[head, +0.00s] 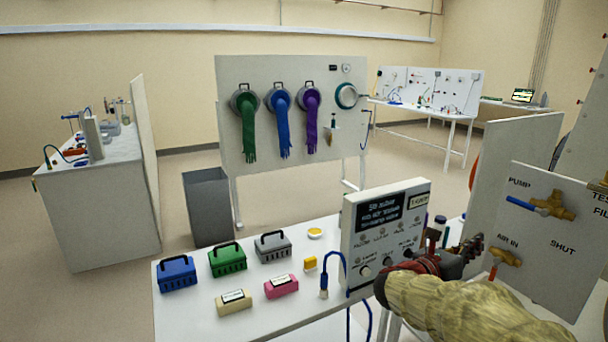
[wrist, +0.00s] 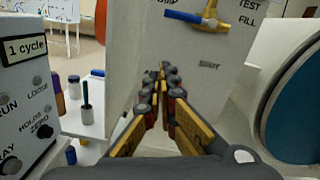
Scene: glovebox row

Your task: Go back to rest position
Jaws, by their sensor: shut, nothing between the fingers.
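My gripper (head: 462,258) shows at the lower right in the head view, beside the control box and in front of the valve panel. In the wrist view my gripper (wrist: 163,75) points at the grey-white valve panel (wrist: 205,80), its two fingers lying close together. Nothing shows between the fingers. My forearm, in a tan cover, comes in from the lower right of the head view.
A white control box (head: 390,225) with dials stands close to the left of my gripper. The valve panel (head: 545,255) carries a blue-handled valve (head: 535,206) and an orange-handled valve (head: 503,257). Several small cases lie on the white table (head: 185,315). Open floor lies behind.

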